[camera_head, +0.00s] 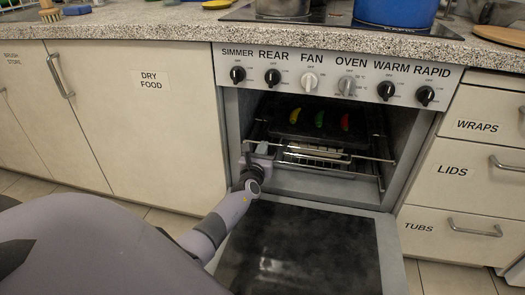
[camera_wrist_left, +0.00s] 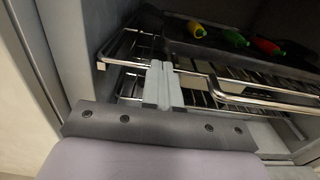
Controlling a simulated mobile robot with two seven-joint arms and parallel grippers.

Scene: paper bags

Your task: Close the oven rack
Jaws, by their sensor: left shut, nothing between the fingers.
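The oven stands open with its door (camera_head: 305,250) folded down in front. Inside, a wire rack (camera_head: 368,158) with chrome rails sticks a little out of the cavity. A dark tray (camera_head: 348,141) rests in the oven with a yellow, a green and a red pepper-like item (camera_head: 319,118) on it. My left gripper (camera_head: 262,148) is at the left front of the rack. In the left wrist view, its fingers (camera_wrist_left: 162,85) are shut together, pointing at the front rail (camera_wrist_left: 262,102), and seem to touch or nearly touch it. My right gripper is not in view.
The opened door lies below my left forearm. The oven's side walls (camera_head: 232,130) are close to the gripper on the left. Control knobs (camera_head: 309,81) line the panel above. Drawers (camera_head: 455,171) stand on the right, a cupboard (camera_head: 150,130) on the left.

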